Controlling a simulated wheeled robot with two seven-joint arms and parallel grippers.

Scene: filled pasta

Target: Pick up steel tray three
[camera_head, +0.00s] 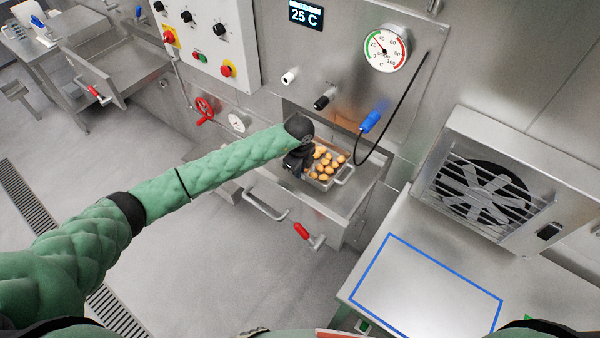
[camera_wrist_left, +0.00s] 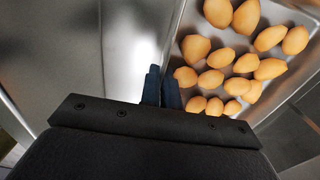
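A steel tray (camera_head: 345,175) holding several golden-brown filled pasta pieces (camera_head: 327,160) sits in the opening of the steel machine at the centre of the head view. My left gripper (camera_head: 298,168) reaches down at the tray's left edge. In the left wrist view its two dark fingers (camera_wrist_left: 161,88) are close together, with the tray's left rim running in between them. No number shows on the tray. My right gripper is out of view.
A red-handled lever (camera_head: 302,231) projects below the tray. A fan unit (camera_head: 490,195) stands at right, behind a clear blue-outlined area (camera_head: 425,290) on the counter.

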